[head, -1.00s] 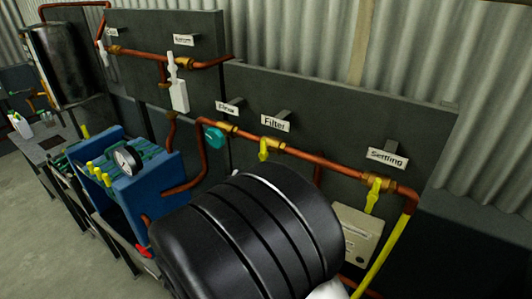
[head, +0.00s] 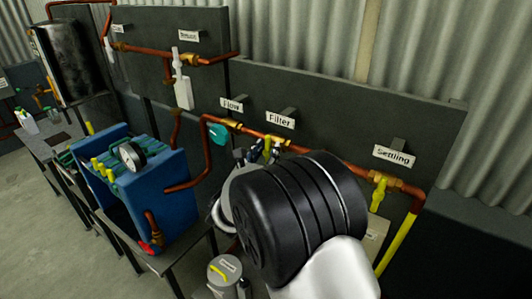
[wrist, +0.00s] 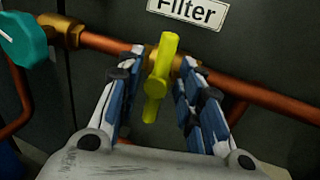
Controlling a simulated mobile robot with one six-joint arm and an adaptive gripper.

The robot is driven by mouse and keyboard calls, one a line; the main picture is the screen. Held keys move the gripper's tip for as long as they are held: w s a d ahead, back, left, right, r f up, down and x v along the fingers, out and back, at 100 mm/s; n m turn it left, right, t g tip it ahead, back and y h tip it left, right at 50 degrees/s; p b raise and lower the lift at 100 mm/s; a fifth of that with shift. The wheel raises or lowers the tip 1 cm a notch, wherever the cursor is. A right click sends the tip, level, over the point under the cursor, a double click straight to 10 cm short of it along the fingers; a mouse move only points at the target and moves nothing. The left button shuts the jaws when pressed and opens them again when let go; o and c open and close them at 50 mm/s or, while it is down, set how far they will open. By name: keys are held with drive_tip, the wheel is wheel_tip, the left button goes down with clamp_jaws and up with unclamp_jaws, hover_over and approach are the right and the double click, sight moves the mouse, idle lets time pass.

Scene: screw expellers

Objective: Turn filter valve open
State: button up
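The filter valve has a yellow handle (wrist: 160,80) on the copper pipe under the "Filter" sign (wrist: 187,12). The handle stands near upright across the pipe, leaning slightly right at its top. In the wrist view my gripper (wrist: 160,82) is open, with one blue-and-grey finger on each side of the handle. A gap shows on both sides of the handle, and the fingers appear not to touch it.
A teal flow valve handle (head: 218,134) is left of the filter valve; it also shows in the wrist view (wrist: 22,38). A yellow settling valve handle (head: 379,194) is to the right. A dark panel (head: 330,130) stands behind the pipe. A blue filter press (head: 160,195) stands lower left.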

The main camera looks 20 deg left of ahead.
clamp_jaws()
idle(0.3)
drive_tip(key=shift+r+p, duration=0.1)
drive_tip(key=shift+p, duration=0.2)
drive_tip(key=n+p, duration=0.2)
drive_tip(key=p, duration=0.1)
drive_tip(key=shift+a+r+n+g, duration=0.2)
drive_tip(key=shift+n+g, duration=0.1)
drive_tip(key=shift+g, duration=0.1)
drive_tip(key=shift+w+a+f+n+g+h+p, duration=0.15)
drive_tip(key=shift+n+g+h+p, duration=0.4)
drive_tip(key=shift+n+p, duration=1.75)
drive_tip(key=shift+s+a+f+n+g+h+p, duration=0.1)
drive_tip(key=shift+a+f+n+g+h+p, duration=0.3)
drive_tip(key=shift+n+p, duration=1.9)
drive_tip(key=shift+w+f+n+g+h+p, duration=0.1)
drive_tip(key=shift+n+g+h+p, duration=0.6)
drive_tip(key=shift+n+p, duration=1.55)
drive_tip(key=shift+f+m+p, duration=0.1)
drive_tip(key=shift+m+p, duration=0.45)
drive_tip(key=shift+p, duration=0.15)
